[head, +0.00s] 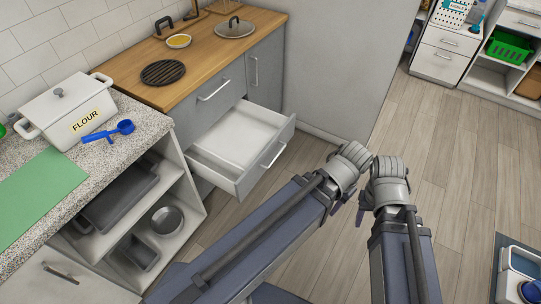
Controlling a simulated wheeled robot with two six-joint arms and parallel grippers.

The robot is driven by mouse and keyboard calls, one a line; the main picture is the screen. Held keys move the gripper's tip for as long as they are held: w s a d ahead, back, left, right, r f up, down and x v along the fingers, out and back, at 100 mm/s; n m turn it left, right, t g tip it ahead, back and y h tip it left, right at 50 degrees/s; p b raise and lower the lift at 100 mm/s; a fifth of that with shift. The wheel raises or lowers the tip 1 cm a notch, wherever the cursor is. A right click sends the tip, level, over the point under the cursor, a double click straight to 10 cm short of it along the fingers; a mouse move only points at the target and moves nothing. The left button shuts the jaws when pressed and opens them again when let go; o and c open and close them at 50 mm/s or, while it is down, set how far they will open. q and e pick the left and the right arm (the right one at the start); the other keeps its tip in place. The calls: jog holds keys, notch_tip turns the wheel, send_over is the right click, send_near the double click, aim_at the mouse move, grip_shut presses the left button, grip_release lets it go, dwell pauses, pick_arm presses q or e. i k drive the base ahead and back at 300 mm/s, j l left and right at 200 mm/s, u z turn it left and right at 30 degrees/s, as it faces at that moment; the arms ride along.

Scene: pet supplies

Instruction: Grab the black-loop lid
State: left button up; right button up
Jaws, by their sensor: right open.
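A round grey lid with a black loop handle (234,29) lies on the wooden counter (205,55), near its back right corner. Another black loop handle (163,26) stands farther left on the counter; what it belongs to is unclear. My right gripper (385,211) is in front of the cabinets over the floor, mostly hidden behind its own wrist; it is open, with nothing seen in it. My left gripper (347,200) is just left of it, also largely hidden by its arm. Both are well away from the lid.
An open drawer (236,141) juts out below the wooden counter. A yellow-filled bowl (179,41) and a black round trivet (163,72) are left of the lid. A white flour container (66,111) and blue scoop (109,131) stand on the stone counter.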

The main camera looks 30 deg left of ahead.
aim_at(232, 28)
jog(key=i+j, duration=0.6)
jog(key=i, duration=0.15)
jog(key=i+j, duration=0.6)
jog(key=i, duration=0.2)
